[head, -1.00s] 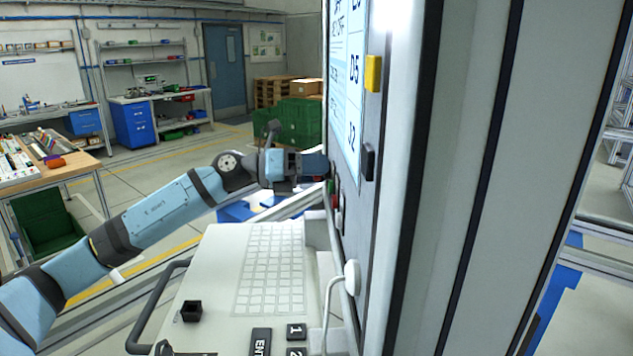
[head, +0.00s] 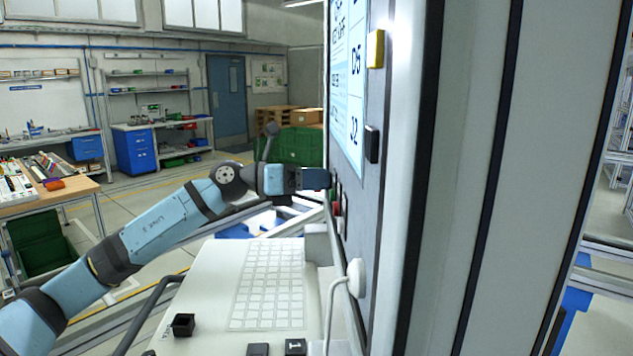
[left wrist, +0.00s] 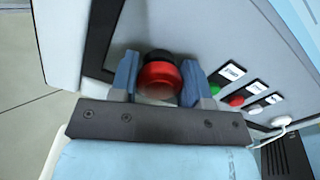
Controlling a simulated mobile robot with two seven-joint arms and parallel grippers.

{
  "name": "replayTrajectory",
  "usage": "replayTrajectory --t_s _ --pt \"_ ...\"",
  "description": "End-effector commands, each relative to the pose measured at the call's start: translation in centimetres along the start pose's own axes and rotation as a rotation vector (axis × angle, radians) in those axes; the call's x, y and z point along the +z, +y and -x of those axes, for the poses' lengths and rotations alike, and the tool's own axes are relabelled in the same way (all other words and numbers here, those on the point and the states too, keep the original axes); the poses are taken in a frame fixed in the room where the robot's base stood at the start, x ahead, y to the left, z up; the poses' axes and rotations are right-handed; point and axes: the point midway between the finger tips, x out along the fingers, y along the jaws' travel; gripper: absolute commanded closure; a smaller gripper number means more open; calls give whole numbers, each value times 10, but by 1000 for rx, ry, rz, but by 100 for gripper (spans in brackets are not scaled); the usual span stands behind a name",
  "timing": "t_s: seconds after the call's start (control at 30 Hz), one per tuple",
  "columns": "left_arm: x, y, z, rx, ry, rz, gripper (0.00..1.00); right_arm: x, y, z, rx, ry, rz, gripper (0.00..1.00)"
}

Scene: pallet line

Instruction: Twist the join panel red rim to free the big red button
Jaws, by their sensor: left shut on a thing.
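The big red button (left wrist: 158,77) shows in the left wrist view, round and domed, with a dark collar behind it on the panel face. My left gripper (left wrist: 160,82) has one blue finger on each side of it and is shut on its red rim. In the head view my left gripper (head: 328,179) meets the panel edge (head: 366,214) from the left, and the button is hidden there. My right gripper is in neither view.
Green (left wrist: 218,88), red (left wrist: 236,101) and white (left wrist: 255,115) small buttons with labels sit beside the big one. Below the gripper is a keyboard shelf (head: 205,275) with a dark handle. A white cable hangs at the panel.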

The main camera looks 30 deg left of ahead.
Motion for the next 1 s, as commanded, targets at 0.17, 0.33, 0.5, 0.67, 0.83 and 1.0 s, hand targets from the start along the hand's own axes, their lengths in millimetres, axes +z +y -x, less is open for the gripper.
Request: replayTrajectory --t_s 0.17,0.33,0.5,0.67,0.83,1.0 --pt "0 0 0 0 0 1 43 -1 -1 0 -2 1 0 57" --pt "0 0 0 0 0 1 31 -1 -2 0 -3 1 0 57" --pt "0 0 1 0 0 1 31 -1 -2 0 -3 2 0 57" --pt "-3 2 14 3 1 2 31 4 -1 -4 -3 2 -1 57" --pt "-6 3 46 5 2 3 31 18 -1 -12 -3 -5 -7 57" --pt "-6 3 79 3 3 4 31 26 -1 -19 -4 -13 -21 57"
